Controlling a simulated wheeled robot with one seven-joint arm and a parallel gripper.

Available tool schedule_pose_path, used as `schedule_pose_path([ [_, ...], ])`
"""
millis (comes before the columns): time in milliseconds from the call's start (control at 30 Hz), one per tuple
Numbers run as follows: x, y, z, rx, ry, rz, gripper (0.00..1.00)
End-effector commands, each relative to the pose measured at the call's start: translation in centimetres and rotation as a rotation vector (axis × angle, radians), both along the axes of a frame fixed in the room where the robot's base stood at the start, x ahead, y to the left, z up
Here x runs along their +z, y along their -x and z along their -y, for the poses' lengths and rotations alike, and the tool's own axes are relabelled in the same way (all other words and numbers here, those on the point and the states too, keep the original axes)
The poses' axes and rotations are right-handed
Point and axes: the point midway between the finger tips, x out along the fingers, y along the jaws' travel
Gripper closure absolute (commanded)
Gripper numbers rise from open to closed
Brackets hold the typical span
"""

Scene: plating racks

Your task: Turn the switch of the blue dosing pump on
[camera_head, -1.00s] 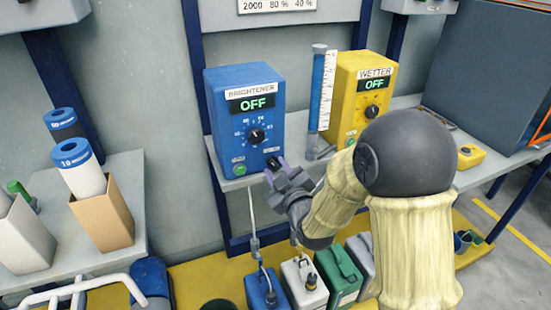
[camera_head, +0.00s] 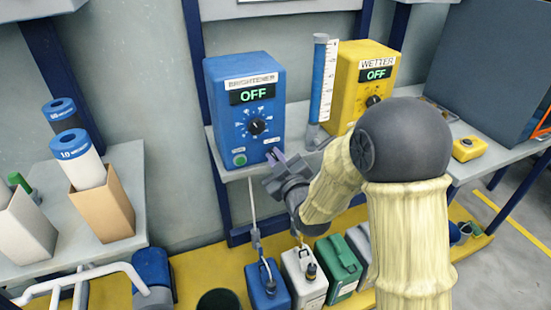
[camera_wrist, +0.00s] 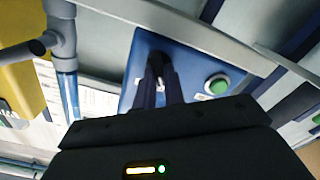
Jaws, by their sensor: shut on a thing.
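The blue dosing pump (camera_head: 222,112), labelled BRIGHTENER, stands on the grey shelf. Its display (camera_head: 253,95) reads OFF. It has a black dial (camera_head: 257,127) and a green button (camera_head: 240,160), which also shows in the wrist view (camera_wrist: 217,85). My gripper (camera_head: 277,156) is at the lower right of the pump's front. In the wrist view its fingers (camera_wrist: 159,75) are closed together on the small black switch (camera_wrist: 156,60) on the blue face. The fingers hide most of the switch, so its angle cannot be told.
A yellow pump (camera_head: 350,82) labelled WETTER, also OFF, stands to the right, behind a clear-and-blue measuring tube (camera_head: 320,85). Several canisters, including a green one (camera_head: 338,262), stand below the shelf. A bench with tall boxes (camera_head: 105,210) is at left.

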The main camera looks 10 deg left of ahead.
Motion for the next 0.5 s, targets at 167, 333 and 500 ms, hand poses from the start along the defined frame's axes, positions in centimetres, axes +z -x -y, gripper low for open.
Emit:
schedule_pose_path([
  [167,-0.11,0.02,-0.01,0.002,-0.052,-0.035,1.0],
  [333,-0.14,-0.06,0.16,0.0,-0.138,-0.093,1.0],
  [500,-0.13,-0.1,0.24,0.001,-0.254,-0.171,1.0],
])
